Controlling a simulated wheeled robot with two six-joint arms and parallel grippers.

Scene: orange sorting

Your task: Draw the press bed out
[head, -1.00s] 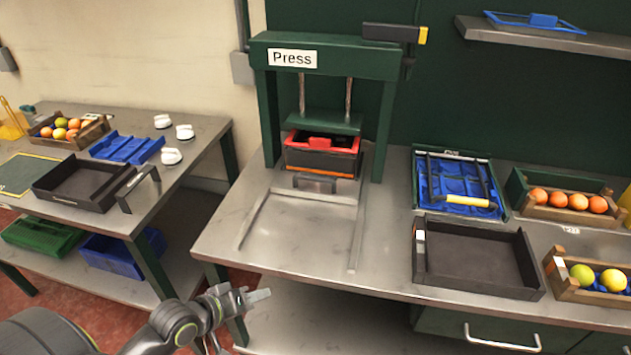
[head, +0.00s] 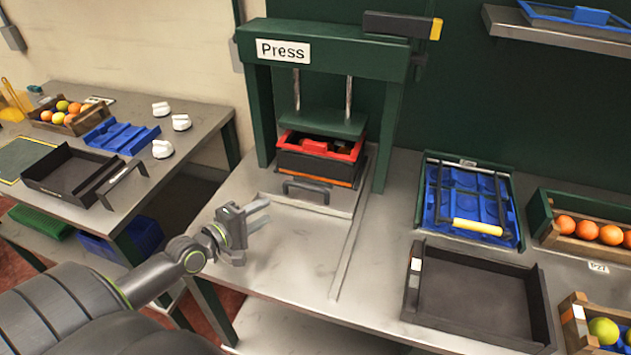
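The green press (head: 322,45) stands at the back of the metal bench, marked with a "Press" label. Its bed (head: 320,183) sits in under the press plate, with a dark handle (head: 306,190) at its front. A dark box with a red rim (head: 344,151) stands on the bed, with something red inside. Two rails (head: 350,245) run forward from the bed on the bench top. My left gripper (head: 264,215) is open and empty, to the left of the handle and nearer the front, apart from it. My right gripper is not in view.
A blue insert in a green tray (head: 428,215) with a yellow-handled tool, an empty black tray (head: 408,305) and crates of fruit (head: 545,232) stand at right. A second table with trays (head: 196,122) is at left. The bench between the rails is clear.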

